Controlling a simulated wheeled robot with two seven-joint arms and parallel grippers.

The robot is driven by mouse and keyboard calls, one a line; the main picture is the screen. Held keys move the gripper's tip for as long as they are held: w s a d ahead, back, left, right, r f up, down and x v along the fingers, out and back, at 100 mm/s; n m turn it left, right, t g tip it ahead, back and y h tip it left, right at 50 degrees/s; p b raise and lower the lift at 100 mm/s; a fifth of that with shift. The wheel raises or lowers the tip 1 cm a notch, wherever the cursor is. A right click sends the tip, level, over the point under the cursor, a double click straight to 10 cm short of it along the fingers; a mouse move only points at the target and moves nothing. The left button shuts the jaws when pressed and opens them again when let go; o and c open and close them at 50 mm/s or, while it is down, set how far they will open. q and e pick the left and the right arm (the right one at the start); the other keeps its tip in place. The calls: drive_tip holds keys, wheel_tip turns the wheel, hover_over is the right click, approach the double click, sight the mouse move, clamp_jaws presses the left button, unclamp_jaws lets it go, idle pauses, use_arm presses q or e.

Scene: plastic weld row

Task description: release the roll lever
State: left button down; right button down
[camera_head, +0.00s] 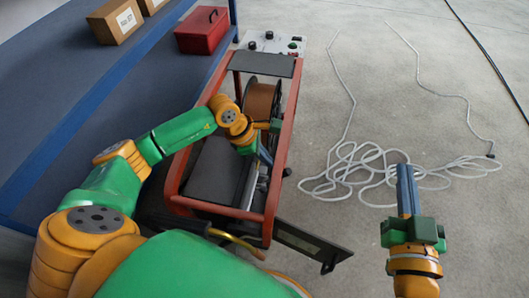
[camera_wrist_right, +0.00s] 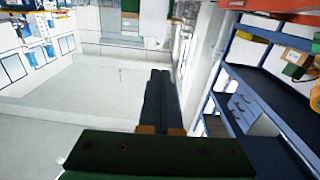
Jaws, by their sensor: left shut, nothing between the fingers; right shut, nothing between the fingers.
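A welding machine in a red frame (camera_head: 285,130) stands on the floor beside the blue bench. A brown roll (camera_head: 261,101) sits inside its upper part. I cannot make out the roll lever clearly; my left arm covers part of the space around the roll. My left gripper (camera_head: 266,158) is inside the frame, just below the roll, with its fingers shut and empty. I cannot tell whether it touches anything. My right gripper (camera_head: 404,168) is shut and empty over the floor right of the machine. Its closed fingers also show in the right wrist view (camera_wrist_right: 160,90).
The blue bench (camera_head: 85,100) at left holds a red toolbox (camera_head: 202,30) and cardboard boxes (camera_head: 115,20). A control box (camera_head: 272,42) with knobs stands behind the machine. A pale coiled cable (camera_head: 350,165) lies on the floor near my right gripper. Floor at right is mostly clear.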

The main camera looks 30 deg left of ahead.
drive_tip(key=shift+s+d+f+g+h, duration=0.15)
drive_tip(key=shift+f+g, duration=0.3)
drive_tip(key=shift+f, duration=0.25)
drive_tip(key=shift+d+f+g+h, duration=0.1)
drive_tip(key=shift+f+g, duration=0.3)
drive_tip(key=shift+f, duration=0.35)
drive_tip(key=shift+s+d+f+g+h, duration=0.15)
drive_tip(key=shift+f+g, duration=0.3)
drive_tip(key=shift+f, duration=0.25)
drive_tip(key=shift+f, duration=0.1)
